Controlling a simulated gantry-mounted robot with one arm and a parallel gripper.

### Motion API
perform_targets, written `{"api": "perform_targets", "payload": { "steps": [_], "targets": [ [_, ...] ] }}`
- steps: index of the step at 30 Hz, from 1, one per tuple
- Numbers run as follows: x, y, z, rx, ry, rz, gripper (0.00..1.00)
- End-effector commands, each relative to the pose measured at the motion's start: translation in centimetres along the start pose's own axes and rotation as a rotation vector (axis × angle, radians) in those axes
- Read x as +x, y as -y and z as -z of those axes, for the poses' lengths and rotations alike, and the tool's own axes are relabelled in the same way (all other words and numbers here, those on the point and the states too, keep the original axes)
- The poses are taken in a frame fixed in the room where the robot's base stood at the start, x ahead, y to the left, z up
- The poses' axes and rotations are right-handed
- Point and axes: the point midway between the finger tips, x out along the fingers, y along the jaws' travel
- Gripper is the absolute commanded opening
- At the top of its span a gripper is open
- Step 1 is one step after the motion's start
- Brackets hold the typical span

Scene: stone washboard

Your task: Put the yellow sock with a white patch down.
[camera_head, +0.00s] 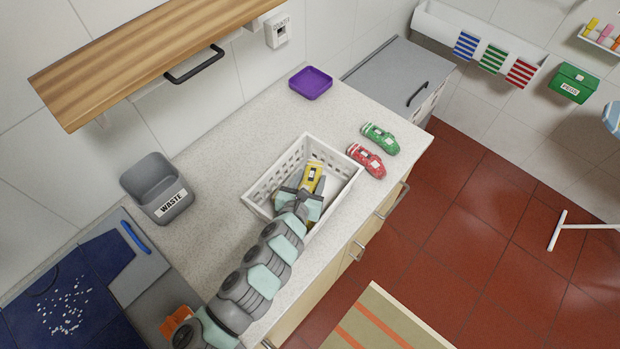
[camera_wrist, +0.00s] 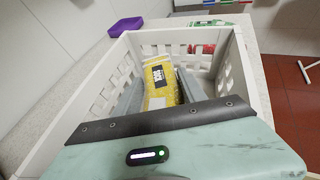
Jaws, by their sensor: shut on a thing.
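The yellow sock with a white patch (camera_head: 313,176) is inside a white slatted basket (camera_head: 262,178) on the counter. My gripper (camera_head: 303,194) reaches down into the basket and is shut on the sock. In the wrist view the yellow sock (camera_wrist: 160,82) lies between the two grey fingers, its patch with dark marks facing up. The basket's walls (camera_wrist: 232,75) stand around the fingers. I cannot tell whether the sock touches the basket floor, because my gripper hides its lower part.
A red sock (camera_head: 366,160) and a green sock (camera_head: 380,138) lie on the counter right of the basket. A purple tray (camera_head: 311,83) is at the back. A grey waste bin (camera_head: 158,188) stands left. A wooden shelf (camera_head: 150,55) overhangs the back left. Speckled counter between them is clear.

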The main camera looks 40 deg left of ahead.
Motion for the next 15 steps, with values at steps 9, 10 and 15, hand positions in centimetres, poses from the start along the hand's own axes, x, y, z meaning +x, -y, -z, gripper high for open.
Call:
{"api": "perform_targets", "payload": {
  "steps": [9,10,15],
  "targets": [
    [0.06,0.02,0.26,-0.001,-0.002,0.0,0.61],
    [0.06,0.01,0.26,-0.001,-0.002,0.0,0.64],
    [0.06,0.01,0.25,-0.001,-0.002,0.0,0.71]
  ]
}}
